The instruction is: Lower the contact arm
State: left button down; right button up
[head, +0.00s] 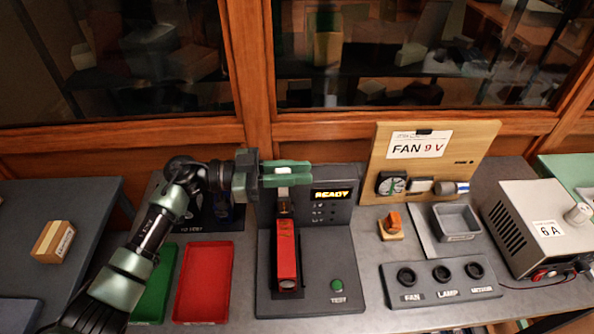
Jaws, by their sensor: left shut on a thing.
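The tester (346,236) is a dark grey fixture with a lit READY display (331,194) and a green TEST button (337,285). A red block (287,252) lies lengthwise in its slot. The contact arm (283,191) shows as a narrow pale piece above the far end of the red block. My left gripper (290,174) reaches in from the left with its green fingers shut on the top of the contact arm. The fingers hide that top part. Whether the arm touches the block is unclear. My right gripper is not in view.
A red tray (203,283) and a green tray (153,287) lie left of the tester. To the right are a switch box (441,283), a grey bin (458,221), a FAN 9 V board (430,160) and a power supply (540,230). A glass cabinet stands behind.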

pick_arm(q)
jog(key=shift+s, duration=0.1)
jog(key=s+f+m+b, duration=0.9)
jog(key=s+f+m, duration=0.3)
jog(key=m, duration=0.2)
jog(key=shift+s+m, duration=0.4)
dwell(0.4)
jog(key=shift+f, duration=0.1)
